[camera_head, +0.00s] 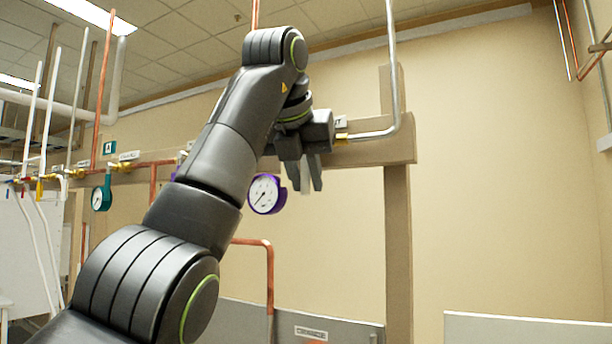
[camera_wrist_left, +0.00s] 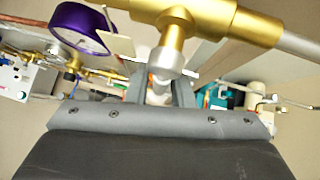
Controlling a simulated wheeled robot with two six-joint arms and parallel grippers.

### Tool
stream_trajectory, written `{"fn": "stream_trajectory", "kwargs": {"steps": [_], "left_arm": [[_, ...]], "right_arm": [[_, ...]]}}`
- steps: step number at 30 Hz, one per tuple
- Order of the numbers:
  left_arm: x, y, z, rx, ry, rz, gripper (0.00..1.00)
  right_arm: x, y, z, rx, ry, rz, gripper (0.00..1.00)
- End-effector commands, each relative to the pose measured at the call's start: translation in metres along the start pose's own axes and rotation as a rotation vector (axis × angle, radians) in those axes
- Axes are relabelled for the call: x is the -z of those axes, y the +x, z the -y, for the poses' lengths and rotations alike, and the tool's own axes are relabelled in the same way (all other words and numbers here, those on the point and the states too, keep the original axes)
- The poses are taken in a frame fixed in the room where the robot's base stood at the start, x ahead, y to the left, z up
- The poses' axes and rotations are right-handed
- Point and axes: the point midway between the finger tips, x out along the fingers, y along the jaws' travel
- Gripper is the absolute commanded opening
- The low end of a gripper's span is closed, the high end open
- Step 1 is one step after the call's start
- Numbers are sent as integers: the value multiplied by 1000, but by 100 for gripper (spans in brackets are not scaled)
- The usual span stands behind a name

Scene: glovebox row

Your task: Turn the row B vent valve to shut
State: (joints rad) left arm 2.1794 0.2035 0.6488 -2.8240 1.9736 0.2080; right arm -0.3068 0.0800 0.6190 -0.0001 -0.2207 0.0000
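A brass valve body with a stem (camera_wrist_left: 172,50) shows close up in the left wrist view, joined to a grey pipe on its right. It sits behind my gripper in the head view, with only a brass end (camera_head: 342,138) showing by a partly hidden label (camera_head: 340,122). My left gripper (camera_head: 304,180) is at the rail, fingers pointing down. In the left wrist view its fingers (camera_wrist_left: 160,92) stand apart on either side of a pale piece below the stem. I cannot tell whether they press on it. The valve's handle position is unclear. My right gripper is not in view.
A purple-rimmed gauge (camera_head: 266,194) hangs just left of my gripper; it also shows in the left wrist view (camera_wrist_left: 82,28). A teal gauge (camera_head: 98,198) and more valves line the rail further left. A post (camera_head: 398,250) stands right; the wall beyond is clear.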

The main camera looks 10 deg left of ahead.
Motion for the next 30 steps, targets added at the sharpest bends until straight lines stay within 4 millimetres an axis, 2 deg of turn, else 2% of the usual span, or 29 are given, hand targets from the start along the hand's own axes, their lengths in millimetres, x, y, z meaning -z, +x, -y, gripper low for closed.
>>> {"fn": "stream_trajectory", "kwargs": {"steps": [1, 3, 11, 14, 23, 30], "left_arm": [[0, 0, 0, 0, -1, -1, 28], [0, 0, 0, 1, -1, -1, 35], [0, 0, 0, 1, -2, -2, 35], [0, -6, 0, 1, -2, -1, 35], [1, -61, 0, 2, -3, 1, 35], [-1, -119, 0, 2, -3, 1, 35]], "right_arm": [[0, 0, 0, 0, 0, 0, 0], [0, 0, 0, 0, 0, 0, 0], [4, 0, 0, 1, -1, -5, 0], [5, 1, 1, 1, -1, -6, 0], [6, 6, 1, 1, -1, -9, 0], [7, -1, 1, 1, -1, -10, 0]]}}
